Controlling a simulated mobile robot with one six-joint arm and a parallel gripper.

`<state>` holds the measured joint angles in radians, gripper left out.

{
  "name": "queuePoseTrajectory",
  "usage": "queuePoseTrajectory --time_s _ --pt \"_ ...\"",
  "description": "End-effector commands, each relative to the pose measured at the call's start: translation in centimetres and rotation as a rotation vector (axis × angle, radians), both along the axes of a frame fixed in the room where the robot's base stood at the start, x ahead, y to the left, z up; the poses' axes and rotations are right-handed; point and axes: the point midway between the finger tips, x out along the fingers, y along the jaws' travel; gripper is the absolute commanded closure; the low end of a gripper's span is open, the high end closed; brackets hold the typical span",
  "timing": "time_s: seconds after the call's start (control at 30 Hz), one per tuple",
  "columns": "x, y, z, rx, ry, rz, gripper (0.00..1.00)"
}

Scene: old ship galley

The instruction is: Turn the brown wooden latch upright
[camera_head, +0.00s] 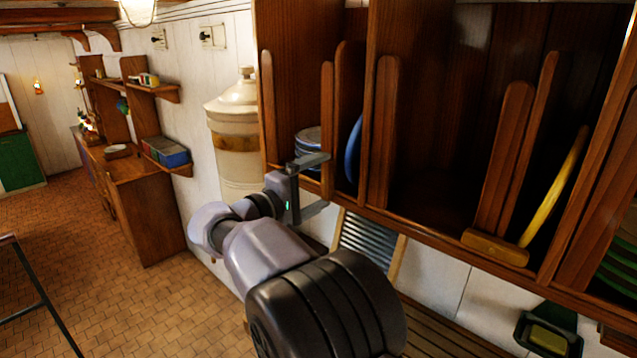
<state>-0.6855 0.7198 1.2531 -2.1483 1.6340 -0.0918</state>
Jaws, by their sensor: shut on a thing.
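My gripper (322,183) is at the lower left edge of the wooden plate rack (420,220). One finger is above the other, and they are shut on a brown wooden piece at the rack's lower edge. That piece is mostly hidden, so I cannot tell its shape or tilt, or whether it is the latch. A short brown wooden block (495,248) like a latch lies nearly level on the lower edge farther right, well apart from my gripper.
Upright slats divide the rack, with blue plates (354,148) and a yellow plate (555,185) between them. A cream urn (236,115) stands left of it. A washboard (369,240) and a soap holder (548,332) are below. The tiled floor at left is largely open.

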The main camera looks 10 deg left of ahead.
Motion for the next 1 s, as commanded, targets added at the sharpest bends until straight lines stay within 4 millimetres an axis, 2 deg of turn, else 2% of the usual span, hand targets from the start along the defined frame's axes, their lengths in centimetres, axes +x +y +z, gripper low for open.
queuePoseTrajectory --time_s 0.27,0.3,0.33,0.67,0.77,1.0 --pt "0.0 0.0 -0.1 -0.003 0.004 0.000 0.50" --pt "0.0 0.0 -0.1 -0.003 0.004 0.000 0.05" --pt "0.0 0.0 -0.1 -0.003 0.004 0.000 0.00" --pt "-0.6 0.5 -0.1 -0.002 0.001 0.002 0.00" --pt "-2.0 1.7 -0.2 -0.001 0.001 0.003 0.00" --pt "-8.0 6.4 -0.3 -0.002 0.002 0.006 0.00"
